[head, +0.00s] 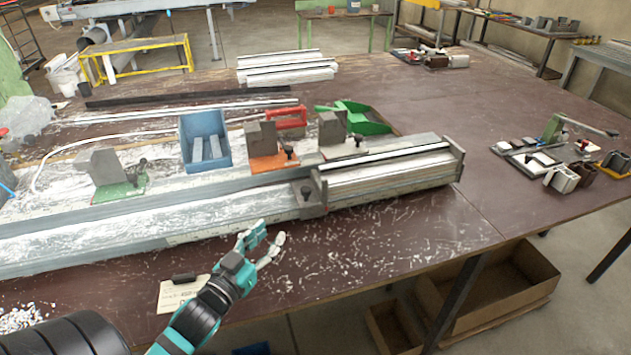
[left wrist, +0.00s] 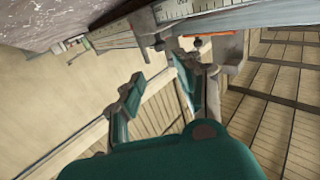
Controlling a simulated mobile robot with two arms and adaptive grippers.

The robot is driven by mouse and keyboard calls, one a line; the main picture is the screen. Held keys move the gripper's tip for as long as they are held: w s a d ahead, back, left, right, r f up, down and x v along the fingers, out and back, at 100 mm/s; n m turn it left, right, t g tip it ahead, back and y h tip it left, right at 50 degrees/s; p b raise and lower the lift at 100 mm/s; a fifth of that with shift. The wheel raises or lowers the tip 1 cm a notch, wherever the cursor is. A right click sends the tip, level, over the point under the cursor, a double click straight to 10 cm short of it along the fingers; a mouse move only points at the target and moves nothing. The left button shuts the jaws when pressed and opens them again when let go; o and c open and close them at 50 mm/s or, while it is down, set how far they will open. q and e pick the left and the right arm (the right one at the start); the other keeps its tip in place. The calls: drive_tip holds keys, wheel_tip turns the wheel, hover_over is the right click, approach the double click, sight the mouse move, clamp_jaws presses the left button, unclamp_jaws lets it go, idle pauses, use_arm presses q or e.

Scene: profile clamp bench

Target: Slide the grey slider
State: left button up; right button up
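A slider with a grey base plate (head: 370,148), a grey block (head: 332,129) and a small dark knob stands behind the metal rail, right of centre in the head view. Similar sliders with an orange base (head: 272,161) and a green base (head: 121,188) stand to its left. A grey bracket with a dark knob (head: 306,192) sits at the rail's front; I cannot tell if it moves. My left gripper (head: 270,237) is open and empty in front of the rail, apart from the sliders. It also shows open in the left wrist view (left wrist: 168,88). My right gripper is out of view.
The long metal rail (head: 150,222) lies between my left gripper and the sliders. A blue bin (head: 206,124) with grey pieces stands behind it, and a green bin (head: 366,124) behind the grey-based slider. Metal shavings litter the table.

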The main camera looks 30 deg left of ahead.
use_arm(q)
drive_tip(key=p, duration=0.1)
approach(303, 194)
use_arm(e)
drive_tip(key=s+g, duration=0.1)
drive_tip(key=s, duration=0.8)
use_arm(q)
drive_tip(key=w, duration=0.5)
drive_tip(key=w+p, duration=0.1)
drive_tip(key=w, duration=0.1)
drive_tip(key=shift+w+a+r, duration=0.2)
drive_tip(key=shift+w+a, duration=0.1)
drive_tip(key=shift+a, duration=0.05)
drive_tip(key=shift+w+f, duration=0.1)
drive_tip(key=shift+w, duration=1.2)
drive_tip(key=c, duration=0.7)
clamp_jaws()
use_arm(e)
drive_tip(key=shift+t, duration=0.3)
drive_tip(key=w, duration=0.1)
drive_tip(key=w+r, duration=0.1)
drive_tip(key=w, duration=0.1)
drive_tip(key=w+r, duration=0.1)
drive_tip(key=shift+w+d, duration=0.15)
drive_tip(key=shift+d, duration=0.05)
